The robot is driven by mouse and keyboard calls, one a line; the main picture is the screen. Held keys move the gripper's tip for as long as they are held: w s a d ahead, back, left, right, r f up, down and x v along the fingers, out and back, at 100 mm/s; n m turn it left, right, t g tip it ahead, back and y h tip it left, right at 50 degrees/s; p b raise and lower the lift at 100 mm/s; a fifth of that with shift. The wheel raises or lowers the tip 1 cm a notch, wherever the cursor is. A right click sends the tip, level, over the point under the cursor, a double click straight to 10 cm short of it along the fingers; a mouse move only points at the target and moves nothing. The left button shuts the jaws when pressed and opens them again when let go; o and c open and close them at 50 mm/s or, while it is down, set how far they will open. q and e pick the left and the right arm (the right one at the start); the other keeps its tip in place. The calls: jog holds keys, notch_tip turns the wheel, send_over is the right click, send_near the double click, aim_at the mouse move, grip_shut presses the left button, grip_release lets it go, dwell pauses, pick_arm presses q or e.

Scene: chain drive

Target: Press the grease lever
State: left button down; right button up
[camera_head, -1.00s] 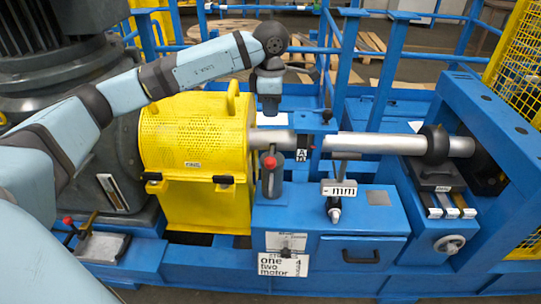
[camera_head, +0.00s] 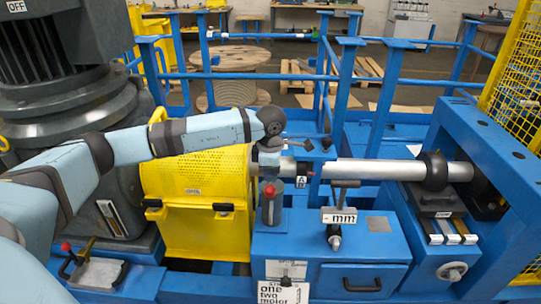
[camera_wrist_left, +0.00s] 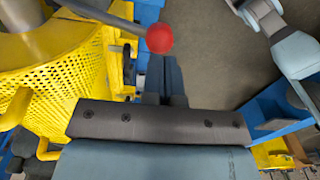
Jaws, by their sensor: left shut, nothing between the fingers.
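The grease lever appears to be the rod with a red ball knob (camera_head: 269,190) on a grey cylinder, just right of the yellow perforated guard. In the left wrist view its red ball (camera_wrist_left: 159,38) and grey rod show beyond the fingers. My left gripper (camera_head: 269,172) points down just above the red knob in the head view. Its fingers (camera_wrist_left: 165,62) are shut and empty, beside the ball in the wrist view. I cannot tell whether they touch it.
The yellow guard (camera_head: 200,198) stands close to the left of my gripper. A silver shaft (camera_head: 375,169) runs right from it. A T-handle with an "mm" label (camera_head: 340,216) stands on the blue cabinet (camera_head: 335,250). Another red-knobbed lever (camera_head: 65,246) is at lower left.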

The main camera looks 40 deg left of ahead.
pick_arm(q)
jog(key=shift+f, duration=1.25)
pick_arm(e)
jog(key=shift+s+r, duration=0.1)
jog(key=shift+r, duration=0.1)
